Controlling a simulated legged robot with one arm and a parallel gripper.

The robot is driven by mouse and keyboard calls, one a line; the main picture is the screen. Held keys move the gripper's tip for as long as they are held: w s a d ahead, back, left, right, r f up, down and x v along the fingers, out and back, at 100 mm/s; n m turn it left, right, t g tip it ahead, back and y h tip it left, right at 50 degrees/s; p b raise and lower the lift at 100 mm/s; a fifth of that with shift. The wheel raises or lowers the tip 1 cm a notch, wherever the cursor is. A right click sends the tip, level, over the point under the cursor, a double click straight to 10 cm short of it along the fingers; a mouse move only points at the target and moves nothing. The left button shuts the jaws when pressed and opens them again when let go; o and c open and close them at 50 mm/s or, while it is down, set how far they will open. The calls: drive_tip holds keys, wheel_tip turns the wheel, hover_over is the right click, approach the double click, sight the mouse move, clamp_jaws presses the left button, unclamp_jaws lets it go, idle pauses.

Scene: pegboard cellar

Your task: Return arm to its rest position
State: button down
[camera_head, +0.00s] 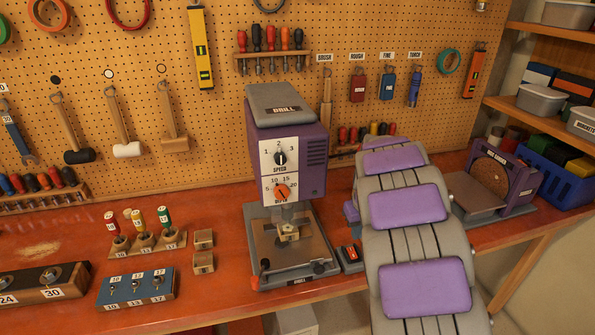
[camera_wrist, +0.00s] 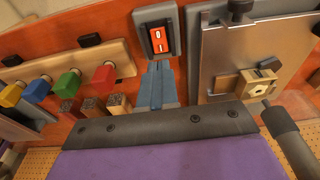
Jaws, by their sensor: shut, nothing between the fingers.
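My gripper (camera_wrist: 157,88) shows in the wrist view as two blue-grey fingers closed together with nothing between them. Their tips are close to a small switch box (camera_wrist: 160,38) with a red rocker; I cannot tell whether they touch it. There the switch box (camera_head: 350,256) stands just right of the drill press base, beside my arm. The purple drill press (camera_head: 287,150) stands upright behind the bench's front edge.
A sander (camera_head: 490,185) and a blue crate (camera_head: 550,175) stand right of my arm. The pegboard (camera_head: 150,70) with hanging tools rises behind. Wooden blocks (camera_head: 203,250) and peg racks lie left.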

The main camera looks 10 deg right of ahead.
drive_tip(key=s+a+r+m+g, duration=0.1)
drive_tip(key=s+a+r, duration=0.3)
drive_tip(key=s, duration=0.5)
drive_tip(key=s+a+r+g, duration=0.1)
drive_tip(key=s+a+r, duration=0.2)
drive_tip(key=s+a, duration=0.6)
drive_tip(key=s, duration=1)
drive_tip(key=s+a+f+g, duration=0.1)
drive_tip(key=s+a, duration=0.2)
drive_tip(key=s, duration=0.8)
drive_tip(key=shift+s+a+f+n+g, duration=0.2)
drive_tip(key=shift+s+n+g, duration=0.1)
drive_tip(key=shift+s, duration=0.05)
drive_tip(key=c, duration=1.8)
unclamp_jaws()
drive_tip(key=shift+c, duration=0.2)
